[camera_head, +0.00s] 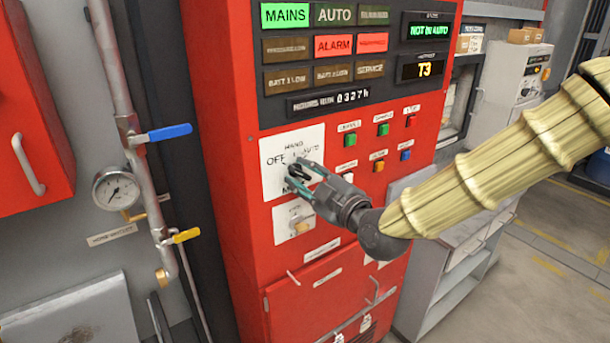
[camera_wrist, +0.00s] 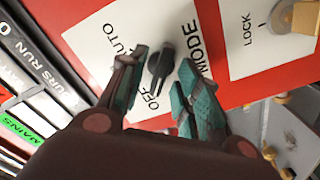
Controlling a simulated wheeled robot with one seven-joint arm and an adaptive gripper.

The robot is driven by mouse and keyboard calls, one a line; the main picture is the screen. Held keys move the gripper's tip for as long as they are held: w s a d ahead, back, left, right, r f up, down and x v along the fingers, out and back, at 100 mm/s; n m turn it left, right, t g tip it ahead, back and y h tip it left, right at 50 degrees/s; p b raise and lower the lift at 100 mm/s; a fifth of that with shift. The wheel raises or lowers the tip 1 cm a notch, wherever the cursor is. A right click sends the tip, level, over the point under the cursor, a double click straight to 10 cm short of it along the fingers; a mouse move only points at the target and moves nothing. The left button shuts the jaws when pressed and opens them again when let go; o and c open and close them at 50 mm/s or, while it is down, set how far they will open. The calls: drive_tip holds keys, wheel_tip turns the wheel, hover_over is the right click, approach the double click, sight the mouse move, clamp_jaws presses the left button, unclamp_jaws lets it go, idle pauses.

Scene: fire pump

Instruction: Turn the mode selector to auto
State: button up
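The mode selector is a black knob on a white plate (camera_head: 272,184) on the red pump controller. The plate is marked OFF, HAND and AUTO. In the wrist view my gripper (camera_wrist: 161,88) is open, with narrow gaps between fingers and knob. The HAND label is hidden there.
A lit display (camera_head: 429,30) reads NOT IN AUTO. The MAINS lamp (camera_head: 285,15) is green and the ALARM lamp (camera_head: 334,45) red. A lock switch (camera_head: 301,226) sits below the selector. Several push buttons (camera_head: 383,130) are to the right. A gauge (camera_head: 116,188) and pipe valves stand at left.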

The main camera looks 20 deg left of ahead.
drive_tip(key=shift+c, duration=0.2)
clamp_jaws()
